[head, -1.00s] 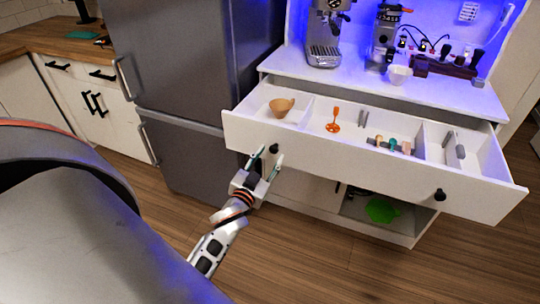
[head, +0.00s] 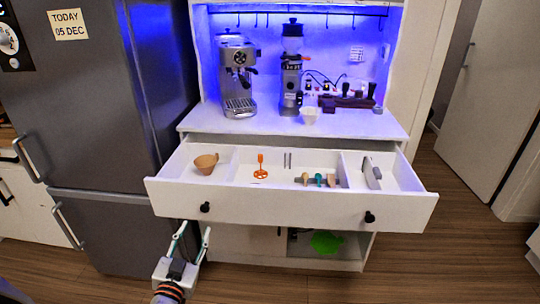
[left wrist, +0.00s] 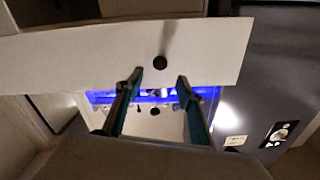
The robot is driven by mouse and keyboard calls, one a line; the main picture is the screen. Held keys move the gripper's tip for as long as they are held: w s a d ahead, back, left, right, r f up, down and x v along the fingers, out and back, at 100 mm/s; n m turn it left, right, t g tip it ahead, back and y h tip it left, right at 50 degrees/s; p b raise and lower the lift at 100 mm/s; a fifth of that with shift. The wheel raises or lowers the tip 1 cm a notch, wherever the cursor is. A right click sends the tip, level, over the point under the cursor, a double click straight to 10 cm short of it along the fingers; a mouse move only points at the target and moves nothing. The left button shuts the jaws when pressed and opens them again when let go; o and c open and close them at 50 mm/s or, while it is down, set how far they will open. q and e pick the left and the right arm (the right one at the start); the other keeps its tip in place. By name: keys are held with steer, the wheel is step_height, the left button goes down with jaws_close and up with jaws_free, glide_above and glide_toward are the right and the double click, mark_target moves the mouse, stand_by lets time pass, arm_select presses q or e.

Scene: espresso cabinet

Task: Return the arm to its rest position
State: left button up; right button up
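My left gripper (head: 191,240) is low in front of the left part of the open drawer (head: 260,206). Its two fingers are apart with nothing between them. In the left wrist view the open fingers (left wrist: 158,85) point toward the drawer front (left wrist: 205,50), with a round black knob (left wrist: 160,62) just beyond them. The fingers do not appear to touch the knob in the head view (head: 205,207). My right gripper is in neither view.
The drawer holds a brown cup (head: 206,163), an orange tool (head: 261,168) and several small tools. Above are an espresso machine (head: 238,78), a grinder (head: 291,75) and a white cup (head: 309,116). A grey fridge (head: 95,120) stands left. Floor (head: 440,250) is free at right.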

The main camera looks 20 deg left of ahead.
arm_select(q)
steer(key=s+d+f+m+g+h, duration=0.4)
steer(key=s+d+f+g+h, duration=0.2)
steer(key=s+d+f, duration=1)
step_height(320, 180, down, 4)
steer(key=d+h, duration=0.1)
steer(key=d, duration=0.1)
steer(key=shift+s+d+r+g, duration=0.2)
steer(key=shift+s+d+g, duration=0.1)
steer(key=shift+g, duration=0.1)
